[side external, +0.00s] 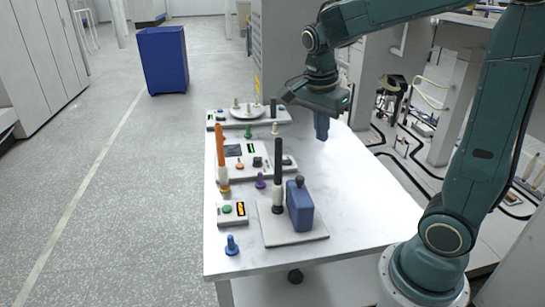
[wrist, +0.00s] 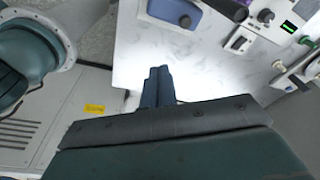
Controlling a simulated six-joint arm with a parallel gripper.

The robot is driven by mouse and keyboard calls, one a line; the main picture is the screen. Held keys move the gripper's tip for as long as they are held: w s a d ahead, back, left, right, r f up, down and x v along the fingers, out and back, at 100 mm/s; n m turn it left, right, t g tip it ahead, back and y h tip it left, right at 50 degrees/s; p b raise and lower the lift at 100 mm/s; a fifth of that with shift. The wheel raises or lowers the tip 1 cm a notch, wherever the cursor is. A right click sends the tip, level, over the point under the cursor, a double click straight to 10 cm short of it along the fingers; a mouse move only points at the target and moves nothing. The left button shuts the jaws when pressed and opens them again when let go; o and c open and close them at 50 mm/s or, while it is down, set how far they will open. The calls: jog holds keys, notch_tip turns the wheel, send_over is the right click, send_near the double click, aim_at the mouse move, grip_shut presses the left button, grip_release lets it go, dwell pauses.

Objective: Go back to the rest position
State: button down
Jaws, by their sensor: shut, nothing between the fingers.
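My gripper (side external: 321,127) hangs over the far right part of the white table in the side external view, fingers pointing down. It also shows in the wrist view (wrist: 158,76), where its two blue fingers are pressed together with nothing between them. It is apart from every object on the table. A blue block-like bottle (side external: 299,206) and a black rod (side external: 278,172) stand on a grey plate (side external: 290,238) at the near part of the table. The blue bottle shows partly at the top of the wrist view (wrist: 176,12).
The white table (side external: 365,205) is clear on its right side. Along its left stand an orange rod (side external: 221,152), a small control box (side external: 232,213), and blue, purple and green bobbins. A round white tray (side external: 246,112) sits at the far end. A blue bin (side external: 163,60) stands on the floor.

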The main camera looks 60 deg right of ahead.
jog(key=s+a+r+n+t+y, duration=0.2)
jog(key=s+a+n+t, duration=0.4)
jog(key=n, duration=1.4)
jog(key=s+a+r, duration=0.1)
jog(key=s+a, duration=0.2)
jog(key=s, duration=0.2)
jog(key=shift+a+r+n, duration=0.15)
jog(key=shift+a+n, duration=0.1)
jog(key=shift+n, duration=0.05)
